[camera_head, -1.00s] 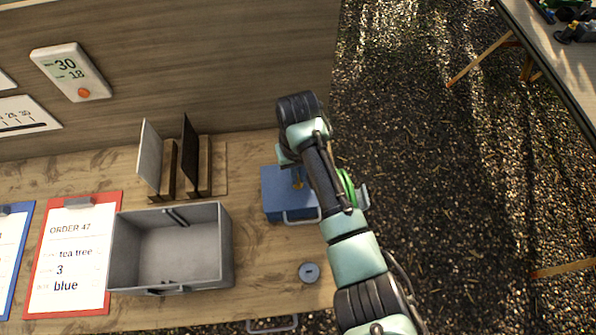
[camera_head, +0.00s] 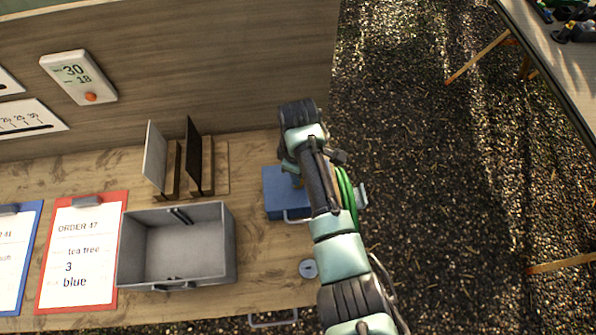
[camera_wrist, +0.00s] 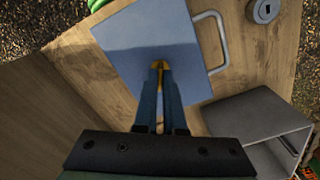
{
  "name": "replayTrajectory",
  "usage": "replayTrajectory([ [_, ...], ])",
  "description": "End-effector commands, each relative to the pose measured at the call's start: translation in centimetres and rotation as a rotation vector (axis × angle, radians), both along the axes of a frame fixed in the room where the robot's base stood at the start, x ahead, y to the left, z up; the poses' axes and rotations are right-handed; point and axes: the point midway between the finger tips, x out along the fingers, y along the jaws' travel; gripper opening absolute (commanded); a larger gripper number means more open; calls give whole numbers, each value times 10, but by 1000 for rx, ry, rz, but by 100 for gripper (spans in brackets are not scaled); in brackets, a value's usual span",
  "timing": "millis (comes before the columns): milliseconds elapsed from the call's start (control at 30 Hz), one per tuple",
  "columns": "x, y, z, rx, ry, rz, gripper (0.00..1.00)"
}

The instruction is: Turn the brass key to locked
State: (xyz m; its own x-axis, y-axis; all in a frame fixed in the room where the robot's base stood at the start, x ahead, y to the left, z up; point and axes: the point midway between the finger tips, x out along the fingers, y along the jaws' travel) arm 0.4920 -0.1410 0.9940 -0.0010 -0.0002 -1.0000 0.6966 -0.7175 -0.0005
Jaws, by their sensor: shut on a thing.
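The brass key (camera_wrist: 158,65) stands at the top face of the blue box (camera_wrist: 150,35), which has a pale wire handle on one side. My gripper (camera_wrist: 160,75) is shut on the key from above, with one finger on each side of its head. In the head view the blue box (camera_head: 274,205) sits near the table's right end, partly under my arm. There only a small bit of the key (camera_head: 298,183) shows. Any lock marking around the key is hidden or too small to read.
A grey open bin (camera_head: 228,250) stands left of the box, with two upright panels (camera_head: 194,160) behind it. A grey slotted disc (camera_head: 308,268) lies in front of the box. A green ring (camera_head: 347,190) is beside my arm. Clipboards lie at left.

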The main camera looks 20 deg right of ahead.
Motion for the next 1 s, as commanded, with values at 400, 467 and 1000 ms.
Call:
replayTrajectory([
  [400,1,0,1,0,-2,350,0],
  [467,1,0,1,0,-2,387,0],
  [1000,1,0,1,-1,-3,537,0],
])
